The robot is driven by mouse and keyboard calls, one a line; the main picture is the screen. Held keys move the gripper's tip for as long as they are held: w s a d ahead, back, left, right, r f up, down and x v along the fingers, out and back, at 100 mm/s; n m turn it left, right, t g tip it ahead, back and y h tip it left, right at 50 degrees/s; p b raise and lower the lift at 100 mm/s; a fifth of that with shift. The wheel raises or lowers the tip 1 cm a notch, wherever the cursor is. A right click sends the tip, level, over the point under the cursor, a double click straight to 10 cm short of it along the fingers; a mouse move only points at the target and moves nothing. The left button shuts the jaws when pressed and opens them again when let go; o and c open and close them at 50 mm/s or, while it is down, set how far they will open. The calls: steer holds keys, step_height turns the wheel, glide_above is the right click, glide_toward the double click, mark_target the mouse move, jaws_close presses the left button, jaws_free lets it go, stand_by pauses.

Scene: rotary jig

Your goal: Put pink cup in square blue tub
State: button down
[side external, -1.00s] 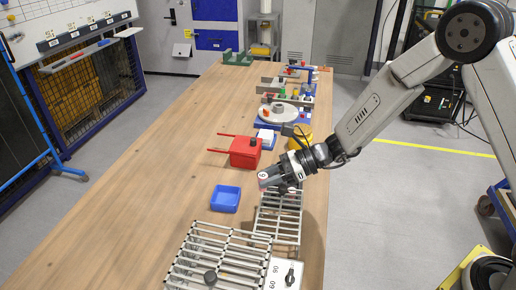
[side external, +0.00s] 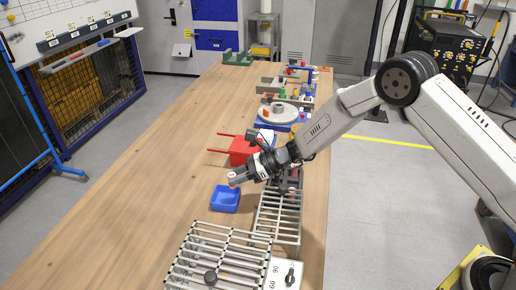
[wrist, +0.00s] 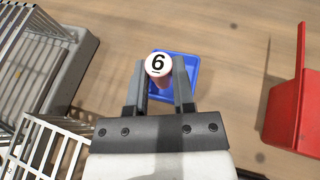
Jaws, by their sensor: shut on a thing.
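The pink cup (wrist: 162,80) is between my gripper's fingers in the wrist view, with a white top marked 6 facing the camera. My gripper (side external: 236,180) is shut on it. The square blue tub (side external: 225,198) sits on the wooden table in the side view, just below the gripper in the picture. In the wrist view the blue tub (wrist: 187,64) shows behind and around the cup, lower down, partly hidden by the cup and fingers. The cup looks to be held above the tub, apart from its floor.
A red bin with long handles (side external: 243,151) stands beyond the tub; it also shows at right in the wrist view (wrist: 296,105). A metal rack (side external: 281,215) and a wire grid with a dial (side external: 222,258) stand nearer. The table left of the tub is clear.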

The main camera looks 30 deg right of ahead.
steer(key=shift+w+a+f, duration=0.2)
steer(key=shift+w+f, duration=0.35)
steer(key=shift+f, duration=0.15)
steer(key=shift+w+a+f, duration=0.15)
steer(key=shift+w+f, duration=0.4)
steer(key=shift+f, duration=0.15)
steer(key=shift+w+f, duration=0.2)
steer(key=shift+f, duration=1.65)
